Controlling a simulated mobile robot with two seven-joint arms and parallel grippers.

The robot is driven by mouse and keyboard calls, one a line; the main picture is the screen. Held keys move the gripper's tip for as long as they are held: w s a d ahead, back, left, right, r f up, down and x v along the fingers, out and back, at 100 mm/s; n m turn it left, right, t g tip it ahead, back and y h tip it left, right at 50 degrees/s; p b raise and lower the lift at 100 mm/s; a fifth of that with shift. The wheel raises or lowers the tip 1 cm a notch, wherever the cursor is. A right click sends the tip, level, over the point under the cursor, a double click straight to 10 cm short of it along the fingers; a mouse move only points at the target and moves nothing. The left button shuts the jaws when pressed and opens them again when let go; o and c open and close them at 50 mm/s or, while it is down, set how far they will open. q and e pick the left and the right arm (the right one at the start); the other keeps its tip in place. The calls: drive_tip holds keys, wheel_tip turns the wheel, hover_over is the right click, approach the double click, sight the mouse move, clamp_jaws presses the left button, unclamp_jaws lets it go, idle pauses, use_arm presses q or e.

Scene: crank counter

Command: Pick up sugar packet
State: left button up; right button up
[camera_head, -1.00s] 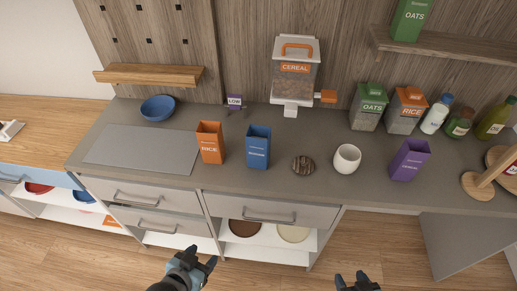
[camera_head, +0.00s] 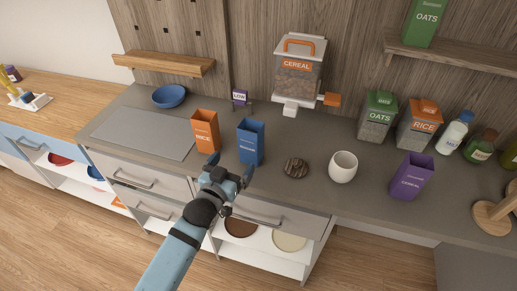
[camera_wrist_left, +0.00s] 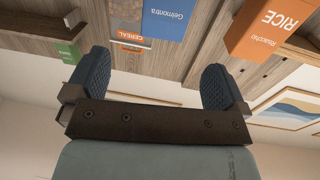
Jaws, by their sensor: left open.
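A blue packet (camera_head: 250,143) stands upright on the counter, its main label too small to read in the head view. No label clearly reads sugar. My left gripper (camera_head: 231,168) is open and empty, in front of the blue packet near the counter's front edge. In the left wrist view, which is upside down, the blue packet (camera_wrist_left: 178,18) shows beyond the gap between the open fingers (camera_wrist_left: 155,78), with part of its label cut off. My right gripper is not in view.
An orange rice packet (camera_head: 205,132) stands close left of the blue one. A round brown thing (camera_head: 296,168), a white cup (camera_head: 343,167) and a purple cereal packet (camera_head: 411,178) stand to the right. A cereal dispenser (camera_head: 298,72) is behind. The grey board (camera_head: 145,133) is bare.

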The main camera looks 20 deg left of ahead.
sight(247, 135)
use_arm(q)
drive_tip(key=w, duration=0.5)
drive_tip(key=w+p, duration=0.1)
drive_tip(key=w, duration=0.2)
drive_tip(key=shift+d+r, duration=0.1)
drive_tip(key=shift+d, duration=0.25)
drive_tip(key=shift+w+r, duration=0.1)
drive_tip(key=shift+w, duration=0.35)
drive_tip(key=w, duration=0.1)
drive_tip(key=w+p, duration=0.1)
drive_tip(key=w, duration=0.3)
drive_tip(key=shift+d+r, duration=0.2)
drive_tip(key=shift+r, duration=0.05)
drive_tip(key=shift+c, duration=0.7)
drive_tip(key=c, duration=1.2)
drive_tip(key=shift+c, duration=0.2)
drive_tip(key=shift+r, duration=0.1)
